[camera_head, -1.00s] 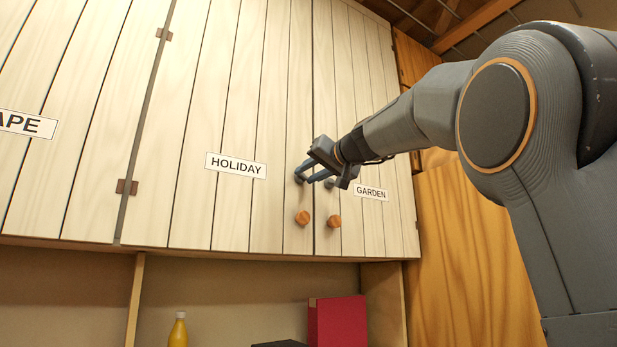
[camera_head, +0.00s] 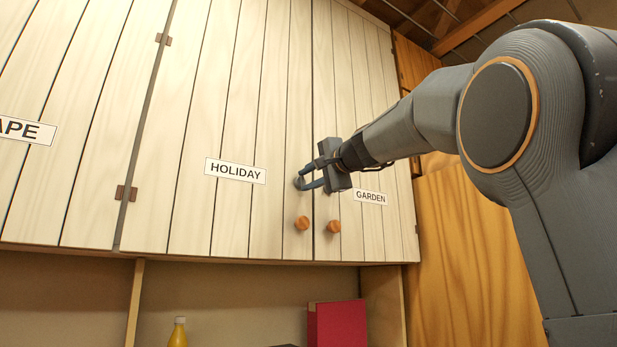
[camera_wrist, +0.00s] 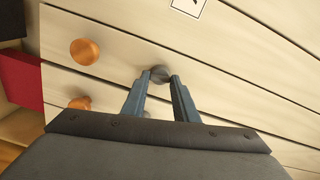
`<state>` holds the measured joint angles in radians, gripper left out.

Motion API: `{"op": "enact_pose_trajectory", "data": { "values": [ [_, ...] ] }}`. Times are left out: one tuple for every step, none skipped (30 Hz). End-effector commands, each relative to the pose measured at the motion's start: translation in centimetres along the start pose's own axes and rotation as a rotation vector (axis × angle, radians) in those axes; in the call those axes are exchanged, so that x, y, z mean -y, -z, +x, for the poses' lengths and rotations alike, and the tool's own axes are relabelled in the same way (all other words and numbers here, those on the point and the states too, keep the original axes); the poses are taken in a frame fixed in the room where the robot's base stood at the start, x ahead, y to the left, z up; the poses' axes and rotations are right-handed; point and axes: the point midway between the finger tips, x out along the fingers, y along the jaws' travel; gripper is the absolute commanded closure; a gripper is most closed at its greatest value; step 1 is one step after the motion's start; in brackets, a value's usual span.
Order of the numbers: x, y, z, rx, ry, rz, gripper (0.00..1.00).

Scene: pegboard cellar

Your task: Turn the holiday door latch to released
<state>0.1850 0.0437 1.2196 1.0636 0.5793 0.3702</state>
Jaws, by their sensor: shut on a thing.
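The HOLIDAY door (camera_head: 232,215) is a pale plank cabinet door with a white HOLIDAY label (camera_head: 236,171). Its dark latch (camera_wrist: 159,73) sits near the door's right edge, above a round orange-brown knob (camera_head: 302,223). My gripper (camera_head: 302,184) is at the latch, its two blue-grey fingers closed on either side of it. In the wrist view the fingertips (camera_wrist: 160,79) are at the latch, which is partly hidden between them. The door lies flush with its neighbour. I cannot read the latch's angle.
The GARDEN door (camera_head: 380,225) with its label (camera_head: 370,197) and knob (camera_head: 334,226) is close on the right. Below the cabinet are a red box (camera_head: 337,324) and a yellow bottle (camera_head: 178,333). The space in front of the HOLIDAY door's left part is clear.

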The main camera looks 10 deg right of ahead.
Motion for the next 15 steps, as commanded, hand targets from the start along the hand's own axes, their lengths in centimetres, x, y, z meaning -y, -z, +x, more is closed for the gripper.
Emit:
{"op": "enact_pose_trajectory", "data": {
  "values": [
    [0.02, -0.02, -0.01, 0.001, -0.002, 0.033, 0.96],
    [0.02, -0.02, -0.01, 0.001, -0.001, 0.052, 0.96],
    [0.03, -0.02, -0.01, 0.001, -0.001, 0.077, 0.96],
    [0.03, -0.02, 0.00, 0.001, -0.001, 0.095, 0.96],
    [0.02, -0.02, 0.00, 0.001, -0.001, 0.111, 0.96],
    [0.02, -0.02, 0.00, 0.001, -0.001, 0.131, 0.96],
    [0.01, -0.02, 0.00, 0.001, -0.001, 0.145, 0.96],
    [0.00, -0.02, 0.01, 0.001, -0.001, 0.157, 0.96],
    [-0.02, -0.02, 0.01, 0.001, -0.001, 0.172, 0.96],
    [-0.03, -0.02, 0.01, 0.001, -0.001, 0.182, 0.96],
    [-0.04, -0.02, 0.02, 0.001, -0.001, 0.190, 0.96],
    [-0.05, -0.02, 0.02, 0.001, -0.001, 0.201, 0.96],
    [-0.06, -0.02, 0.02, 0.000, -0.001, 0.208, 0.96],
    [-0.07, -0.02, 0.02, 0.000, -0.001, 0.213, 0.96],
    [-0.07, -0.02, 0.02, 0.000, -0.001, 0.219, 0.96]
  ]
}}
